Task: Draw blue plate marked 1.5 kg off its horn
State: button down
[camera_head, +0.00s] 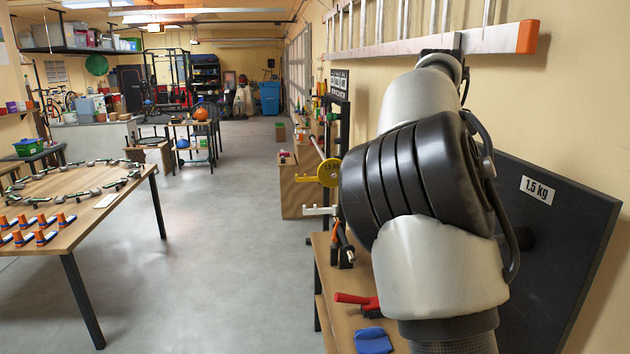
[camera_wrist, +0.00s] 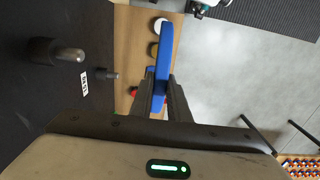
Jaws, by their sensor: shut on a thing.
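My gripper (camera_wrist: 163,84) is shut on the blue plate (camera_wrist: 164,50), which shows edge-on as a narrow blue strip between the fingers in the wrist view. A dark board (camera_wrist: 25,95) stands to the left there, with a thick bare horn (camera_wrist: 62,52), a smaller peg (camera_wrist: 105,73) and a small white label (camera_wrist: 84,84). The plate appears apart from both pegs, with a gap. In the head view the dark board (camera_head: 565,245) carries a "1.5 kg" label (camera_head: 537,190); my arm hides the gripper and most of the area in front of the board.
A wooden bench (camera_head: 341,290) below holds a red-handled tool (camera_head: 355,299) and a blue item (camera_head: 373,340). A yellow plate (camera_head: 328,172) hangs on a rack beyond. A table (camera_head: 100,210) with orange-and-blue items stands left. The floor (camera_head: 235,250) between is clear.

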jog(key=shift+s+a+r+p, duration=0.15)
jog(key=shift+a+r, duration=0.15)
jog(key=shift+a, duration=0.6)
jog(key=shift+s+a+r+p, duration=0.1)
jog(key=shift+a+r, duration=0.15)
jog(key=shift+a, duration=0.7)
jog(key=shift+s+a+r+p, duration=0.15)
jog(key=shift+a+r, duration=0.15)
jog(key=shift+a, duration=0.6)
